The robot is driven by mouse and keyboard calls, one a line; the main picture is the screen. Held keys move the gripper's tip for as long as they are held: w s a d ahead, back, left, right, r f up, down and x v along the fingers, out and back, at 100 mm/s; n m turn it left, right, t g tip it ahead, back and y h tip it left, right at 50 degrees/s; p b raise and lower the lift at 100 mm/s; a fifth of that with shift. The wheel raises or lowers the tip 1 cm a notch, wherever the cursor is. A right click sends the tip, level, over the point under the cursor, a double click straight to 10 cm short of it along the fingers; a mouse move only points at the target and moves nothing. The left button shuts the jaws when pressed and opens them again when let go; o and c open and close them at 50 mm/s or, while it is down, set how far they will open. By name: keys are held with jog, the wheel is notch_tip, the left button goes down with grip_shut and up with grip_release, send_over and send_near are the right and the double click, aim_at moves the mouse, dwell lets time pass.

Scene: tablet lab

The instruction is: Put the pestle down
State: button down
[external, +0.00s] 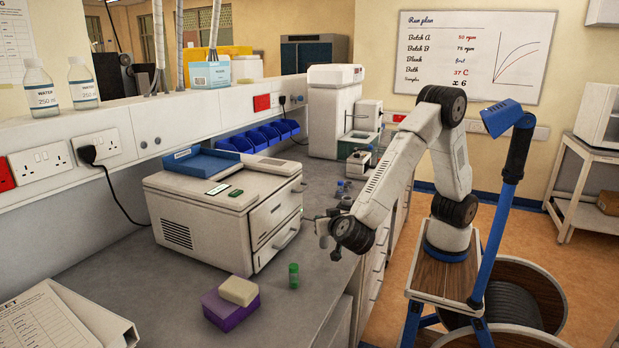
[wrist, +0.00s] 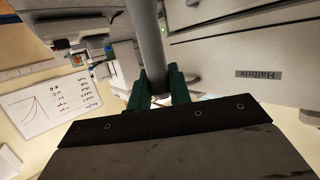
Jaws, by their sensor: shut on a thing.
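The pestle (wrist: 151,45) is a grey rod in the wrist view, running from the top edge down between the green fingers. My gripper (wrist: 158,90) is shut on it near its lower visible end. In the external view my gripper (external: 326,238) hangs at the bench's right edge, just right of the white drawer unit. The pestle cannot be made out clearly there. Its far end is cut off in the wrist view.
The white unit (external: 197,218) carries a blue tray (external: 203,161). A green vial (external: 293,275) and a purple box (external: 232,310) with a cream block (external: 239,290) stand nearer the camera. Small bottles stand behind my gripper. Grey bench (external: 185,295) is bare around the vial.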

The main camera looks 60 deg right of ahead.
jog(key=shift+w+a+f, duration=0.1)
jog(key=shift+w+f, duration=0.1)
jog(key=shift+f, duration=1.6)
jog(key=shift+f, duration=0.1)
jog(key=c, duration=1.3)
grip_release()
